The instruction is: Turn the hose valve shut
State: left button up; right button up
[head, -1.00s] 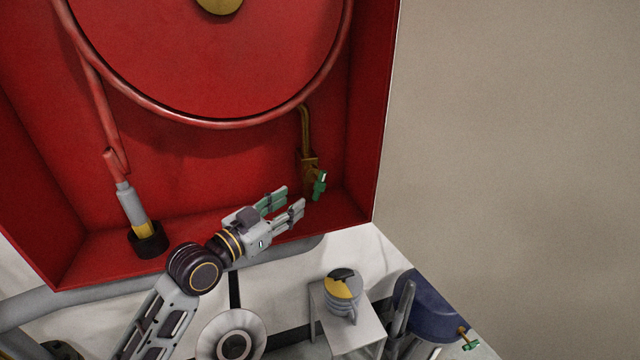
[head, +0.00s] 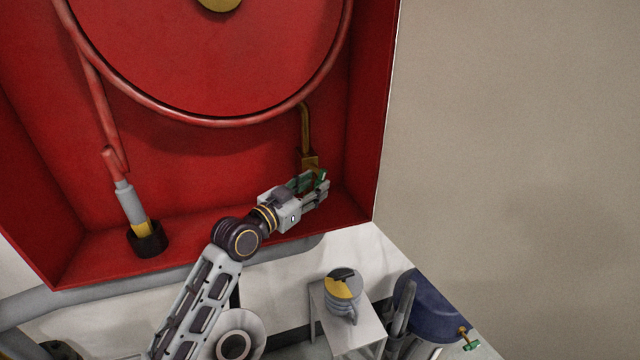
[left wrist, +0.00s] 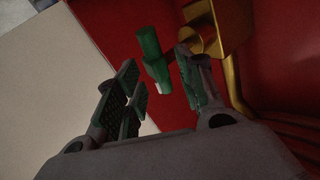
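The hose valve is a brass body (head: 309,160) with a green handle (head: 322,175), low at the right inside the red cabinet. In the left wrist view the green handle (left wrist: 152,58) hangs beside the brass body (left wrist: 222,25), with a small white patch at its lower end. My left gripper (head: 322,189) is at the valve and partly hides the handle in the head view. Its fingers (left wrist: 163,82) are apart, one on each side of the handle's lower end, with a gap showing on the left side. My right gripper is not in view.
The red cabinet (head: 200,160) has a floor lip below my gripper and a side wall close on the right. The hose reel (head: 215,60) is above. A nozzle (head: 130,203) stands in a black holder at left. Below are a small table (head: 365,331) and a blue object (head: 435,308).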

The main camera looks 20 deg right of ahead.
aim_at(320, 182)
pick_arm(q)
jog(key=shift+x, duration=1.2)
jog(key=shift+w+d, duration=0.2)
jog(key=shift+d, duration=0.15)
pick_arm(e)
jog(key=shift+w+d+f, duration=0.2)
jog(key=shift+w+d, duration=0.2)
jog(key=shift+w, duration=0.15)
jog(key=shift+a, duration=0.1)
pick_arm(q)
jog(key=shift+c, duration=0.6)
jog(key=c, duration=0.7)
grip_shut()
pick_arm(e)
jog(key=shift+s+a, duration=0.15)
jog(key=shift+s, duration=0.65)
